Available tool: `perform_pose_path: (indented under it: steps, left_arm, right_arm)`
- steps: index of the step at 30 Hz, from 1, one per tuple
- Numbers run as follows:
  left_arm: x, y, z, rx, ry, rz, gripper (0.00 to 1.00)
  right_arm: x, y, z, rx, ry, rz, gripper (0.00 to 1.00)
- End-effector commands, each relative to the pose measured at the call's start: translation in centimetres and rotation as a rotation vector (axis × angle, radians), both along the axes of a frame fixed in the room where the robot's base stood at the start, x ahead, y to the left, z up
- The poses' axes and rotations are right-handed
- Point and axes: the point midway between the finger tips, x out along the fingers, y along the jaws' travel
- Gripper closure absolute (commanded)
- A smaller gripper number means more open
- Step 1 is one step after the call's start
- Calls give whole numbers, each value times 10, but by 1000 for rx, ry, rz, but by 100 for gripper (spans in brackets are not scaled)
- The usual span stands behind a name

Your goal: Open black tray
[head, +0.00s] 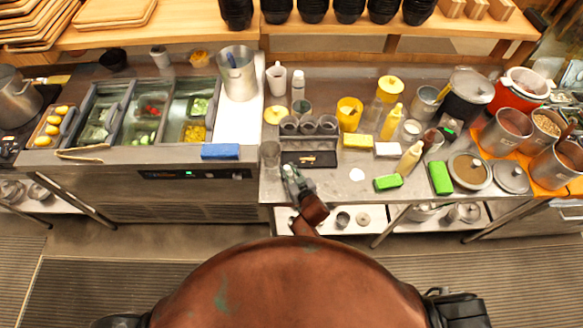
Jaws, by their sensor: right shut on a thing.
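The black tray (318,160) lies flat near the front edge of the steel counter, just in front of a grey holder (308,138) with several round cups. A small yellowish item shows on the tray. My right gripper (288,169) reaches over the counter's front edge to the tray's front left part. It is shut on the tray's front edge, as far as this small view shows; the fingers hide the exact contact. My left gripper is not in view.
Right of the tray are a yellow block (357,141), a white block (388,149) and a green block (388,182). Bottles, pots and lids crowd the right side. A lower shelf (377,224) runs underneath.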

Motion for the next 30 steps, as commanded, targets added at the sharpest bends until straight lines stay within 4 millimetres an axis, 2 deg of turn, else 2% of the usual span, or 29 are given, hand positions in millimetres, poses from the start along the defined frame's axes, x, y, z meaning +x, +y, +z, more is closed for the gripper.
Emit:
perform_pose_path:
  steps: [3, 9, 16, 20, 26, 30]
  left_arm:
    - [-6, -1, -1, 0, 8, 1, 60]
    - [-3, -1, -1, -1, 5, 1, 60]
    - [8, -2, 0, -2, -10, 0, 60]
    - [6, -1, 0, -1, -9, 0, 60]
    - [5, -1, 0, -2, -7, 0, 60]
    - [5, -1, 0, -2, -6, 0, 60]
  right_arm:
    - [-1, 0, -1, -1, 2, 0, 74]
    - [0, -1, -1, 0, 1, -2, 61]
    - [0, -1, 0, 0, 0, -2, 61]
    - [-5, -3, 2, 1, -1, -3, 61]
    - [-31, -13, 13, 1, -1, -3, 61]
    - [-57, -23, 24, 1, 1, -2, 61]
